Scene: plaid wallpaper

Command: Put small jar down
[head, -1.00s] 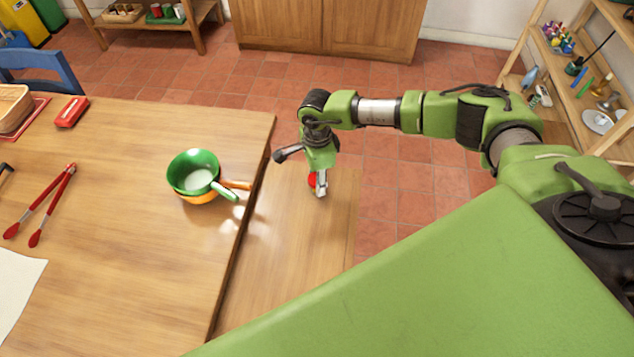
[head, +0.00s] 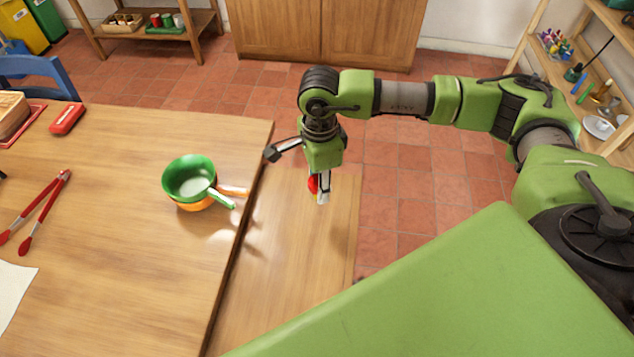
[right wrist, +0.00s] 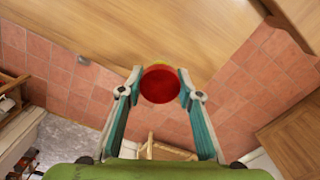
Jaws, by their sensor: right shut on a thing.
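The small jar, with a round red top (right wrist: 160,85), is held between the two fingers of my right gripper (right wrist: 160,88) in the right wrist view. A sliver of yellow shows behind the red top. In the head view my right gripper (head: 321,196) points down over a low wooden surface (head: 290,265), and the red of the jar (head: 312,185) shows at its fingers. The jar appears to be above that surface; the exact gap is hard to tell. My left gripper is not in view.
A higher wooden table (head: 110,240) stands at left, bearing a green pan (head: 190,178) on an orange one, red tongs (head: 38,212) and a red box (head: 67,117). The low surface looks bare. Tiled floor (head: 400,185) lies to its right, with shelves (head: 590,90) beyond.

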